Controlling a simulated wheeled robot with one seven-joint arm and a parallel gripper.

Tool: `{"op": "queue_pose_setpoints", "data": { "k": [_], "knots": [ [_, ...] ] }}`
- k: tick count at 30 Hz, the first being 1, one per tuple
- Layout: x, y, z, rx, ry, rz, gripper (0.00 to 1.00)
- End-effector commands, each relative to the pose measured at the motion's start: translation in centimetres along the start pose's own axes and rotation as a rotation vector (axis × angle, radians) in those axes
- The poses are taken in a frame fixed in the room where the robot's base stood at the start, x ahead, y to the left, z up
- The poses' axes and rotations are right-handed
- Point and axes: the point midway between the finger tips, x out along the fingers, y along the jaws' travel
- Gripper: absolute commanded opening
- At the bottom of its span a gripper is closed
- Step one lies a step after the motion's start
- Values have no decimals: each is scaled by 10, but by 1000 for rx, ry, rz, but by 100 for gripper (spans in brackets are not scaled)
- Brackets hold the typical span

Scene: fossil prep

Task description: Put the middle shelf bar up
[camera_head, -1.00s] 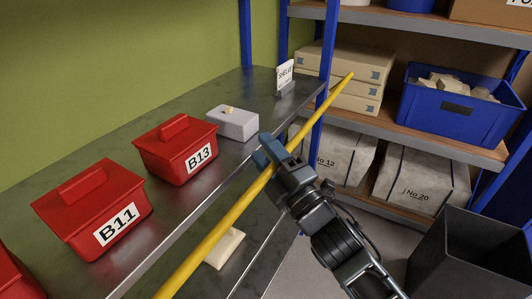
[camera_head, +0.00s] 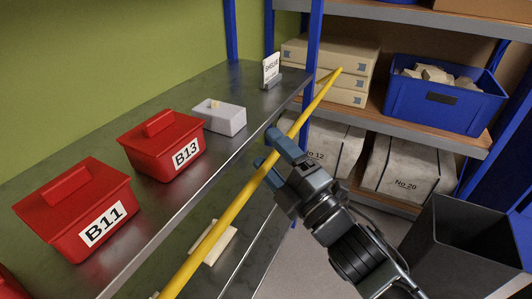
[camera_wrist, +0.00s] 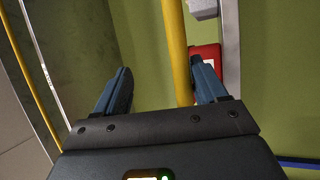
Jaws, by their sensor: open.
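The long yellow bar (camera_head: 240,200) runs slantwise along the front of the metal shelf (camera_head: 165,225), from the lower left up to near the blue post. My gripper (camera_head: 270,148) is at the bar, about midway along its visible length, with its blue fingers apart. In the wrist view the bar (camera_wrist: 176,45) passes between the spread fingers, closer to the right finger. I cannot tell whether it touches that finger. A thinner yellow bar (camera_wrist: 28,75) shows at the far left of the wrist view.
On the shelf stand red boxes B11 (camera_head: 75,205) and B13 (camera_head: 162,145), a grey tray (camera_head: 220,118) and a sign (camera_head: 271,70). A pale piece (camera_head: 212,243) lies lower down. A rack with a blue bin (camera_head: 445,98) and a dark open bin (camera_head: 470,245) are at right.

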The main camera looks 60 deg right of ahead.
Motion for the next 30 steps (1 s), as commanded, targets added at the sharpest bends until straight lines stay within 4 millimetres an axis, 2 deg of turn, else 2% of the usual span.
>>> {"op": "queue_pose_setpoints", "data": {
  "k": [1,4,5,15,30],
  "knots": [
    [-2,10,-1,-1,4,16,48],
    [-7,14,-1,-1,4,17,54],
    [-9,14,-1,-1,4,16,51],
    [-24,25,-3,0,4,17,74],
    [-24,26,-3,-1,5,19,76]
  ]
}}
